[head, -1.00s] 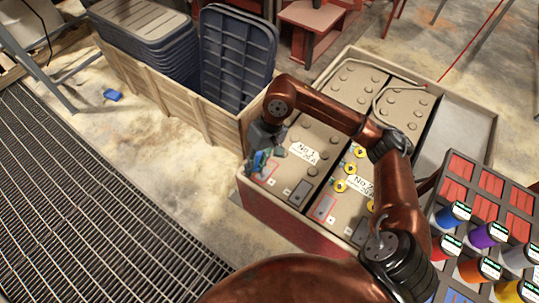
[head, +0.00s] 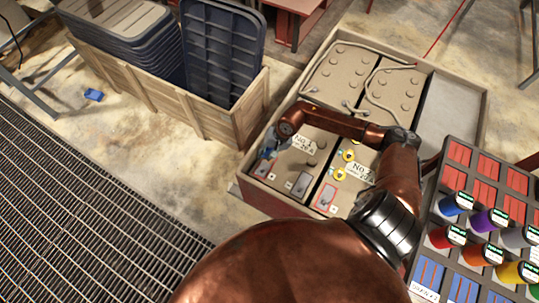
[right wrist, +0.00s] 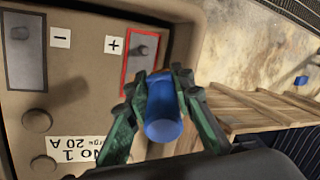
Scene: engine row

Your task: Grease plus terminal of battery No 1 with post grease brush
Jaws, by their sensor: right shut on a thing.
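Battery No 1 (head: 318,133) is a tan block with a white label reading No 1. Its plus terminal (right wrist: 143,50) is a post in a red-outlined grey patch beside a plus sign; in the head view the red-outlined patch (head: 262,169) is at the battery's front left corner. Its minus terminal patch (right wrist: 27,55) is grey. My right gripper (right wrist: 162,85) is shut on the blue post grease brush (right wrist: 163,122), just beside the plus terminal. The brush's far end is hidden, so I cannot tell whether it touches the post. The right gripper (head: 268,150) is small in the head view. My left gripper is not in view.
Battery No 2 (head: 350,190), with yellow rings, stands to the right. A wooden crate (head: 150,90) with dark blue lids is close on the left. A rack (head: 445,262) of coloured cups is at the right. A blue item (head: 94,95) lies on the floor.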

